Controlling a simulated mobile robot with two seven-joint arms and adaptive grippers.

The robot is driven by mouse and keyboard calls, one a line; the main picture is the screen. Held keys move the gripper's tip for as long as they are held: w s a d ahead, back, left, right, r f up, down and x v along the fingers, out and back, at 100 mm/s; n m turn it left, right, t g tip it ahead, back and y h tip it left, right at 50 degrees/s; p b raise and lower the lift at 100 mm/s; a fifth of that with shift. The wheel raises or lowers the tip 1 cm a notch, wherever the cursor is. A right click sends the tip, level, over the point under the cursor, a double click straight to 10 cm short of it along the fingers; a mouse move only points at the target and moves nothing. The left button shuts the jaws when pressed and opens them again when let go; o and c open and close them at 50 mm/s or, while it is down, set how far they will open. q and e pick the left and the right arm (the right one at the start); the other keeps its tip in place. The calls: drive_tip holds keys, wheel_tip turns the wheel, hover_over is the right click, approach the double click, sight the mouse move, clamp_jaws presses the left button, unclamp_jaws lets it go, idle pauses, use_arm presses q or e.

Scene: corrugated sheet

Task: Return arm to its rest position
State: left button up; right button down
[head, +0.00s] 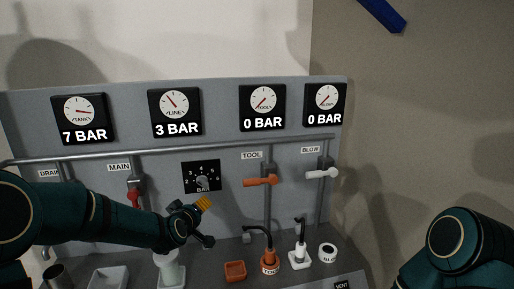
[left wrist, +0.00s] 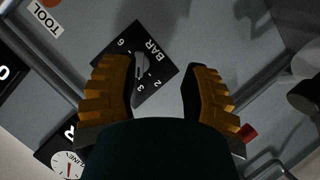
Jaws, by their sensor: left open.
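My left arm (head: 110,222) comes in from the left in front of the grey panel. Its gripper (head: 203,220) has orange fingers and is in front of the panel, just below the black BAR dial (head: 202,177). In the left wrist view the left gripper (left wrist: 162,85) is open and empty. The BAR dial (left wrist: 155,75) and its knob show between and beyond the fingers, apart from them as far as I can tell. My right arm (head: 460,250) shows at the lower right; its gripper is out of view.
Gauges read TANK 7 BAR (head: 84,118), LINE 3 BAR (head: 175,112), TOOL 0 BAR (head: 262,107) and BLOW 0 BAR (head: 325,103). Valve handles are red (head: 134,197), orange (head: 261,180) and white (head: 322,173). An orange tray (head: 235,271) and tool holders stand on the ledge below.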

use_arm(q)
drive_tip(key=s+d+f+m+g, duration=0.1)
drive_tip(key=s+d+f+g, duration=0.1)
drive_tip(key=s+f, duration=0.2)
drive_tip(key=s+d+f+m+g+h, duration=0.1)
drive_tip(key=s+f, duration=0.3)
drive_tip(key=f, duration=0.5)
drive_tip(key=s+d+f+m+g, duration=0.1)
drive_tip(key=s+d+f+g, duration=0.1)
drive_tip(key=f, duration=0.5)
drive_tip(key=shift+s+d+m+g+h, duration=0.2)
drive_tip(key=shift+s+d, duration=0.25)
drive_tip(key=shift+s, duration=0.2)
drive_tip(key=shift+s+d+m+g+h, duration=0.1)
drive_tip(key=shift+s+d+g+h, duration=0.1)
drive_tip(key=shift+s+d, duration=0.35)
drive_tip(key=s+d+f+m+g, duration=0.1)
drive_tip(key=s+d+f+g, duration=0.1)
drive_tip(key=s+f, duration=0.3)
drive_tip(key=s+d+f+m+g+h, duration=0.1)
drive_tip(key=s+f+g, duration=0.3)
drive_tip(key=s, duration=1)
drive_tip(key=shift+d+f+m, duration=0.6)
drive_tip(key=shift+d+f, duration=0.1)
drive_tip(key=shift+f, duration=0.1)
